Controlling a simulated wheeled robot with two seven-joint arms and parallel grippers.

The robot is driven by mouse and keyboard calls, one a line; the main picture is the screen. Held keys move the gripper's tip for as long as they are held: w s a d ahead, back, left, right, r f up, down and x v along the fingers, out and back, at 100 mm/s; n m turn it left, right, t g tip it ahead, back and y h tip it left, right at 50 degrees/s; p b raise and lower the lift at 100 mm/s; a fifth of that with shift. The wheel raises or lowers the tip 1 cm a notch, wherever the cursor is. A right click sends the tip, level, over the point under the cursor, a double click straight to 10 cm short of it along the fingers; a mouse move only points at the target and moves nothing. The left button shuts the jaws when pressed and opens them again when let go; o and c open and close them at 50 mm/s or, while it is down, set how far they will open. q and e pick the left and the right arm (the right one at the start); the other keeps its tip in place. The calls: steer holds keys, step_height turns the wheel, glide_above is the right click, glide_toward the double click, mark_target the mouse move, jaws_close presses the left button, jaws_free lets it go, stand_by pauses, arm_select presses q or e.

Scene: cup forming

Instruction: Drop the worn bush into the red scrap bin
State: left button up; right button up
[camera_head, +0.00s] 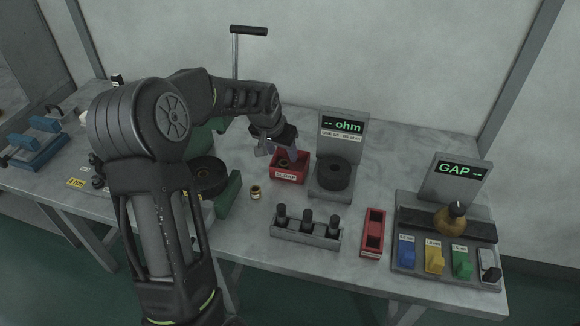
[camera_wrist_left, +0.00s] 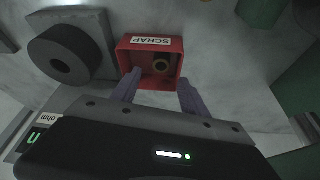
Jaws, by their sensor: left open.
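The red scrap bin (camera_head: 288,178) stands on the bench, left of the ohm meter, and it fills the upper middle of the left wrist view (camera_wrist_left: 178,44). A small dark bush with a tan ring end (camera_wrist_left: 161,64) lies inside the bin. My left gripper (camera_head: 276,150) is at the bin, its fingers apart with nothing between them; in the left wrist view the fingertips (camera_wrist_left: 160,80) reach the bin's near edge. In the head view the fingers partly hide the bin's inside. My right gripper is not in view.
A brass bush (camera_head: 256,191) stands on the bench left of the bin. The ohm meter (camera_head: 342,125) with a black ring is to the right. A grey rack with black pegs (camera_head: 306,233), a red tray (camera_head: 373,233) and the GAP gauge (camera_head: 457,178) stand in front and right.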

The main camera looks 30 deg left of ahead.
arm_select(q)
steer(key=v, duration=0.7)
steer(key=shift+b, duration=0.35)
stand_by(0.4)
